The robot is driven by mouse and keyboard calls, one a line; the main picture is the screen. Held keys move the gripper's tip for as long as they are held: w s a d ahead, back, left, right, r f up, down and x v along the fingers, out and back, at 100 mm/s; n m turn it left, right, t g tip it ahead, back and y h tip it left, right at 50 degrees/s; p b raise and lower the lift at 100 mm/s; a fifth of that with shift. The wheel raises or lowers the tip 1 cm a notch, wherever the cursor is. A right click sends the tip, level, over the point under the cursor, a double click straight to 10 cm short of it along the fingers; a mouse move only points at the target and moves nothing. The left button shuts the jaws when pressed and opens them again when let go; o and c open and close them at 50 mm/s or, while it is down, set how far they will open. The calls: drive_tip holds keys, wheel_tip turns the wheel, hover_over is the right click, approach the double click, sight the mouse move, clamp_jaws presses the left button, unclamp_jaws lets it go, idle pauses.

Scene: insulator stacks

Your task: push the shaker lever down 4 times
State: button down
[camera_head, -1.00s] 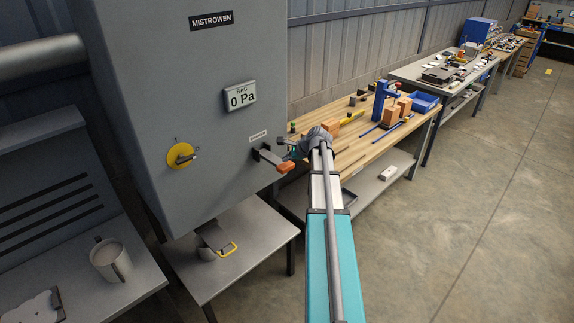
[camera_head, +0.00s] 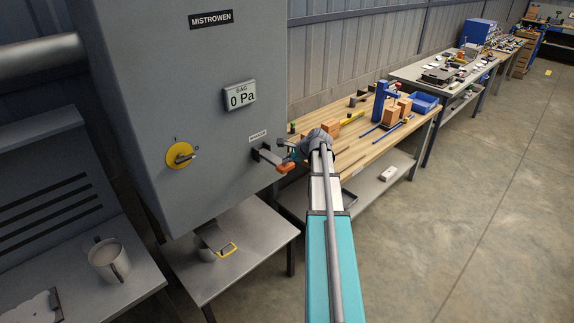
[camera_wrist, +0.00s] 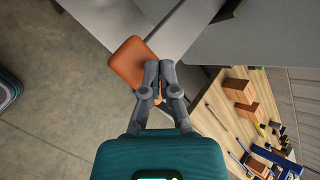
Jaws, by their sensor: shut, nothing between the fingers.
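The shaker lever (camera_head: 285,167) has an orange handle and sticks out of the front of the grey cabinet (camera_head: 190,110), below a small label. It also shows in the wrist view as an orange paddle (camera_wrist: 127,63). My gripper (camera_wrist: 158,66) is shut and empty. In the wrist view its fingertips overlap the right part of the orange handle. In the head view my gripper (camera_head: 288,154) is just above and beside the handle, partly hidden by my wrist. I cannot tell whether the fingers touch the lever.
The cabinet has a yellow rotary knob (camera_head: 180,155) and a display (camera_head: 240,95) reading 0 Pa. A low metal table (camera_head: 265,235) stands beneath it. A wooden workbench (camera_head: 360,145) with blocks and tools stands behind my gripper.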

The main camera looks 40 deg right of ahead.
sight(290, 168)
drive_tip(key=shift+f+b, duration=2.6)
idle(3.6)
drive_tip(key=shift+r, duration=0.2)
idle(0.5)
drive_tip(key=shift+r+p, duration=2.9)
drive_tip(key=shift+p, duration=0.2)
